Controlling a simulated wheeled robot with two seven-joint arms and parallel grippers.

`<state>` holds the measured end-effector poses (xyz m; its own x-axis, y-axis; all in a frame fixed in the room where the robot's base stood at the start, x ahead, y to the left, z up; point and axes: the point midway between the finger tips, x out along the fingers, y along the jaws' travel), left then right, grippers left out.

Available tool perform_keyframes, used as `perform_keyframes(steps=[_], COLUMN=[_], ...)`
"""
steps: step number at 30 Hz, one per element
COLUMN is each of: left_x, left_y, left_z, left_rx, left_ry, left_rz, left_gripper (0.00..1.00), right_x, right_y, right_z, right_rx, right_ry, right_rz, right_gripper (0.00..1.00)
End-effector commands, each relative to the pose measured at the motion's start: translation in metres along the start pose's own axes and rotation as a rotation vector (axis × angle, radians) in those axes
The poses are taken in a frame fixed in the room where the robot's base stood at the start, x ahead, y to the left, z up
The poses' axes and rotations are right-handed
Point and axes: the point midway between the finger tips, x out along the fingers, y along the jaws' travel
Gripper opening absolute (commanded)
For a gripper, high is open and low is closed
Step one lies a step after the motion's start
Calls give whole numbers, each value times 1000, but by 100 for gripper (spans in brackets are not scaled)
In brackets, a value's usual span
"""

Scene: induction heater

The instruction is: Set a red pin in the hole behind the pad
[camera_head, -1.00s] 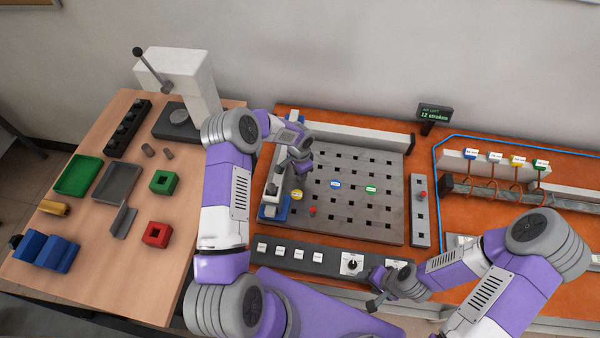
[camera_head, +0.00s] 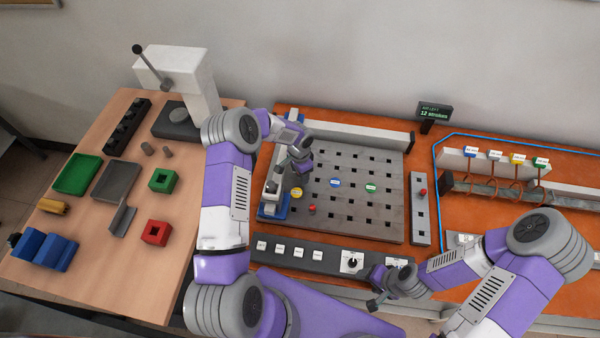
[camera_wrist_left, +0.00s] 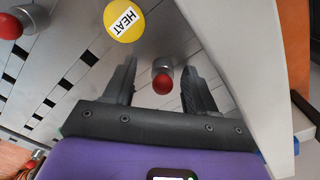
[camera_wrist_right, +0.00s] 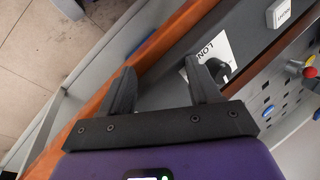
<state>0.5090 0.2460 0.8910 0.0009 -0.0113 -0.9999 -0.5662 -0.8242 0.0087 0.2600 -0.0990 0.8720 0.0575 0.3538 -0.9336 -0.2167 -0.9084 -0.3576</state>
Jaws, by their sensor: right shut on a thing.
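My left gripper (camera_head: 298,168) is over the left part of the grey holed plate (camera_head: 345,222). In the left wrist view it is open (camera_wrist_left: 160,78), with a red-tipped pin (camera_wrist_left: 162,82) standing between its fingers, apart from both. A red pin (camera_head: 312,209) stands in front of the pad. My right gripper (camera_head: 376,297) is low by the front control panel; what its jaws hold is not clear in the right wrist view (camera_wrist_right: 163,80).
A white and blue unit (camera_head: 270,208) runs along the plate's left edge. The dark control panel (camera_head: 330,262) with a knob (camera_head: 352,263) lies in front. A grey strip with another red pin (camera_head: 422,193) stands to the right.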

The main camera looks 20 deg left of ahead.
Motion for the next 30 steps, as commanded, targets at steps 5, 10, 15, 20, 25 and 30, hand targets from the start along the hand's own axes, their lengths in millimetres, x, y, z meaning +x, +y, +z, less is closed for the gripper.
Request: perform_keyframes(steps=[5,10,15,20,25,30], left_x=[3,-4,-24,-52,-76,-84], left_y=[0,0,0,2,5,4], left_z=[0,0,-1,-2,-3,-3], left_rx=[-1,0,1,4,8,7], left_ry=[-1,0,1,3,3,2], left_rz=[-1,-1,-3,-5,-6,-5], left_gripper=[56,56,56,56,56,56], right_x=[6,3,-6,-20,-32,-35], right_y=[4,3,1,-5,-11,-12], right_z=[2,2,3,4,4,4], right_rx=[12,13,16,13,10,8], right_ry=[-9,-10,-13,-12,-11,-11], right_rz=[7,8,10,9,6,5], right_gripper=[56,56,56,56,56,56])
